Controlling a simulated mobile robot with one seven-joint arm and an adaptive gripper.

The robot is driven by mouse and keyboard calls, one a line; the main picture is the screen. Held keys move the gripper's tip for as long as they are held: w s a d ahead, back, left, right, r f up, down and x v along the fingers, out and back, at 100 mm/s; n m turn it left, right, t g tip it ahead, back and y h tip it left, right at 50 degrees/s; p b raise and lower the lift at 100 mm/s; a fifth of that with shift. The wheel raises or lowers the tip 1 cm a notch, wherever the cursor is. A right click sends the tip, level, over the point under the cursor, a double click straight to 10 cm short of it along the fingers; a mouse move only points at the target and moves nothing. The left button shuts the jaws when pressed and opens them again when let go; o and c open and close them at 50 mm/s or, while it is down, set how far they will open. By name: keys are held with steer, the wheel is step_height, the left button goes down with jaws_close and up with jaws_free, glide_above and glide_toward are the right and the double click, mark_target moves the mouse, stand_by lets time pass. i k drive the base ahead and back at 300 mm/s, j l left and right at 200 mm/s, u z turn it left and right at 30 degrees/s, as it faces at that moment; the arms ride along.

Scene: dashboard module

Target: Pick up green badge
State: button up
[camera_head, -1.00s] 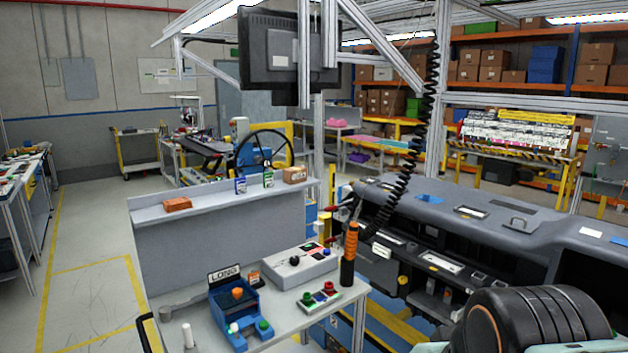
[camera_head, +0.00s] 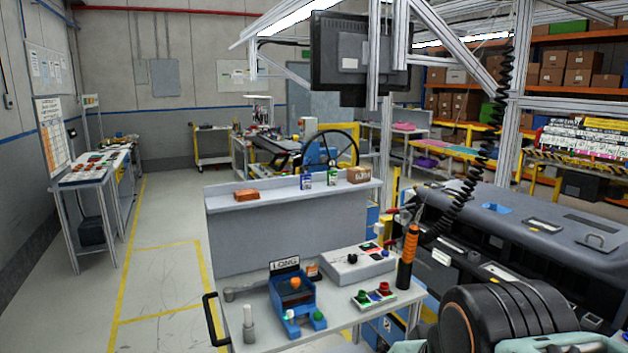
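A small upright green item (camera_head: 332,177), which looks like the green badge, stands on the grey shelf (camera_head: 270,199) above the workbench. It is small in the picture and its print is not legible. A similar blue item (camera_head: 306,181) stands just left of it, and a brown box (camera_head: 358,175) stands to its right. My gripper is not in view. Only part of my dark arm shows at the lower right.
A dashboard (camera_head: 500,225) stands at right. The floor (camera_head: 165,270) at left is open.

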mark_target(332, 175)
steer(key=i+l+u, duration=0.25)
steer(key=i+l, duration=0.85)
steer(key=l, duration=0.15)
